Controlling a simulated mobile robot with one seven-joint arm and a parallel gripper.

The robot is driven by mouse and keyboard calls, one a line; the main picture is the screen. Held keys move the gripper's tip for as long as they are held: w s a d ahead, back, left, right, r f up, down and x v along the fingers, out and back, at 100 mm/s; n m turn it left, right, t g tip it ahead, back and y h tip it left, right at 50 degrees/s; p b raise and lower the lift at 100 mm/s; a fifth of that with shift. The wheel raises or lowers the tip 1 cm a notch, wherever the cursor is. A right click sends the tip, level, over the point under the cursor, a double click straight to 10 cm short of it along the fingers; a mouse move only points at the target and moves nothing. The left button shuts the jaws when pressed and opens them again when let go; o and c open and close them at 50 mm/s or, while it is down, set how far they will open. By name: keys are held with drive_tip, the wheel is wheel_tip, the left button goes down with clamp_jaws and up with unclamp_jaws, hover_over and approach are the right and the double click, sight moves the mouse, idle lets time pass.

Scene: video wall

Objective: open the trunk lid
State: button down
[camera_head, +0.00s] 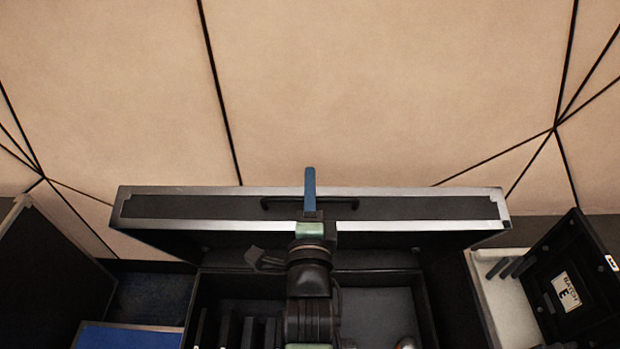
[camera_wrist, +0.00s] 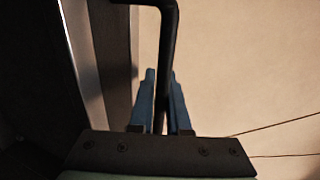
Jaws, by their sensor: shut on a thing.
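The trunk lid (camera_head: 420,208) is black with silver metal edges and stands raised over the open trunk in the head view. A black bar handle (camera_head: 345,204) sits on its outer face; it also shows in the wrist view (camera_wrist: 170,45). My gripper (camera_head: 310,185) has blue fingers and is at the handle. In the wrist view my gripper (camera_wrist: 160,95) has its two fingers shut on the handle, one on each side. The lid's metal edge (camera_wrist: 82,50) runs along the left there. My arm hides part of the trunk's inside.
The trunk's interior (camera_head: 385,305) holds upright dark dividers (camera_head: 228,330) at the left. A blue-topped box (camera_head: 125,337) stands at the lower left. A black case (camera_head: 575,285) with a white label stands at the right. Beige wall panels (camera_head: 350,90) fill the back.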

drive_tip(key=shift+s, duration=0.85)
drive_tip(key=shift+w, duration=0.25)
drive_tip(key=c, duration=0.9)
unclamp_jaws()
drive_tip(key=shift+r, duration=0.1)
drive_tip(key=shift+s, duration=0.15)
drive_tip(key=s+b, duration=0.1)
drive_tip(key=s, duration=1.1)
drive_tip(key=shift+s+f+b, duration=0.3)
drive_tip(key=shift+f+b, duration=0.05)
drive_tip(key=shift+f, duration=0.05)
